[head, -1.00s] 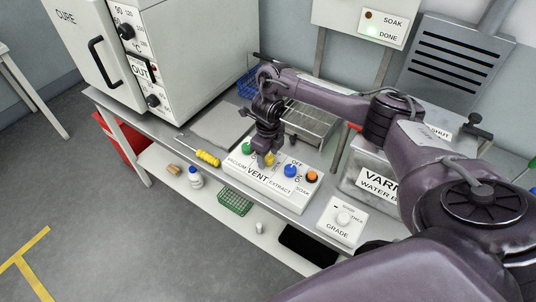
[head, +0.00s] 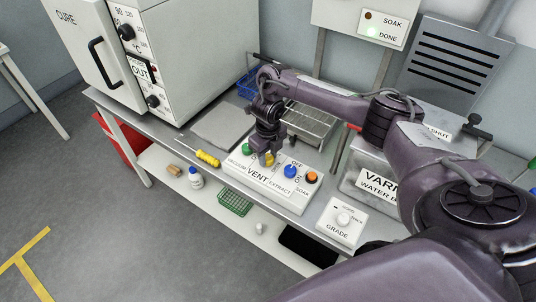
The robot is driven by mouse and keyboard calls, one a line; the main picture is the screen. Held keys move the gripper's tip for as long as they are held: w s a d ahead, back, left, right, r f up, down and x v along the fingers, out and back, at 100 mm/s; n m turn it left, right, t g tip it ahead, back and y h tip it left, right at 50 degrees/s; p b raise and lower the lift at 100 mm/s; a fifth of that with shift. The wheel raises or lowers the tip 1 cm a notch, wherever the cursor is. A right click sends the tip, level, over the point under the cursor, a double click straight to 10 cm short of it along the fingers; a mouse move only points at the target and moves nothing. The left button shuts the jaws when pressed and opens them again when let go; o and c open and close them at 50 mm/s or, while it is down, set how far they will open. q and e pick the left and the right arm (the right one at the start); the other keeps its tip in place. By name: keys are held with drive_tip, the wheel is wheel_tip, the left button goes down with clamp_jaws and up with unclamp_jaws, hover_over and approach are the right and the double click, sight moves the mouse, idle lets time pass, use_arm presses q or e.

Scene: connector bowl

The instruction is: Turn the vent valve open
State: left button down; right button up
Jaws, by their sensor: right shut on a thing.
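The vent valve is a small yellow knob (head: 269,159) on a white control box (head: 262,186) marked VACUUM, VENT, EXTRACT and SOAK. My right gripper (head: 268,154) points down over the yellow knob and is shut on it. The gripper hides most of the knob, so I cannot tell its angle. A green knob (head: 247,149) is to its left. A blue knob (head: 291,171) and an orange button (head: 312,177) are to its right. My left gripper is not in view.
A yellow-handled screwdriver (head: 207,159) lies left of the box. A white GRADE box (head: 341,223) stands to the right, near the varnish water bath (head: 372,183). The white oven (head: 180,60) stands at the left. A wire rack (head: 312,126) sits behind the gripper.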

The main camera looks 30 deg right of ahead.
drive_tip(key=m, duration=0.3)
drive_tip(key=shift+m+p, duration=0.35)
drive_tip(key=shift+m, duration=0.05)
drive_tip(key=m+p, duration=0.1)
drive_tip(key=m, duration=0.2)
drive_tip(key=shift+r+m, duration=0.1)
drive_tip(key=shift+m, duration=0.2)
drive_tip(key=m+p, duration=0.2)
drive_tip(key=m, duration=0.2)
drive_tip(key=shift+w+m+p, duration=0.1)
drive_tip(key=shift+m+p, duration=0.6)
drive_tip(key=shift+m, duration=1.3)
drive_tip(key=o, duration=1)
drive_tip(key=shift+c, duration=0.2)
